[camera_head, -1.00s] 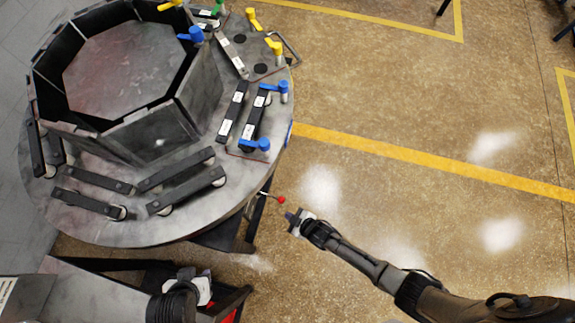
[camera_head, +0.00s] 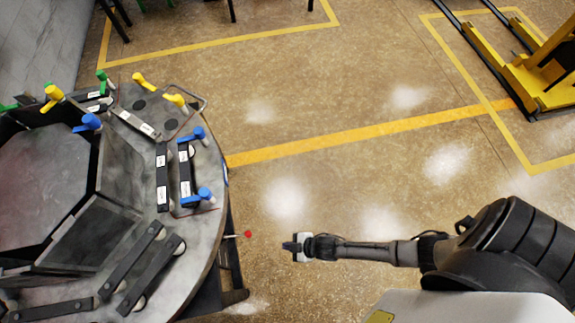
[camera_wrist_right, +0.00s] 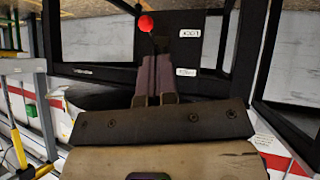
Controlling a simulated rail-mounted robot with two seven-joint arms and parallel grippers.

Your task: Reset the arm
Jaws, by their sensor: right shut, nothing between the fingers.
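My right arm comes in from the right in the head view, and its gripper (camera_head: 291,246) is over the open floor, to the right of the round table. The right gripper also shows in the right wrist view (camera_wrist_right: 155,75), with its fingers together and nothing between them. A lever with a red ball knob (camera_head: 248,234) sticks out from under the table edge, left of the gripper and apart from it in the head view. The red knob (camera_wrist_right: 146,23) appears just beyond the fingertips in the wrist view. My left gripper is not in view.
The round grey table (camera_head: 205,225) fills the left side, with an octagonal chamber, black bars and blue, yellow and green handles on it. A yellow frame (camera_head: 545,75) stands at the upper right. Bare floor with yellow lines lies between.

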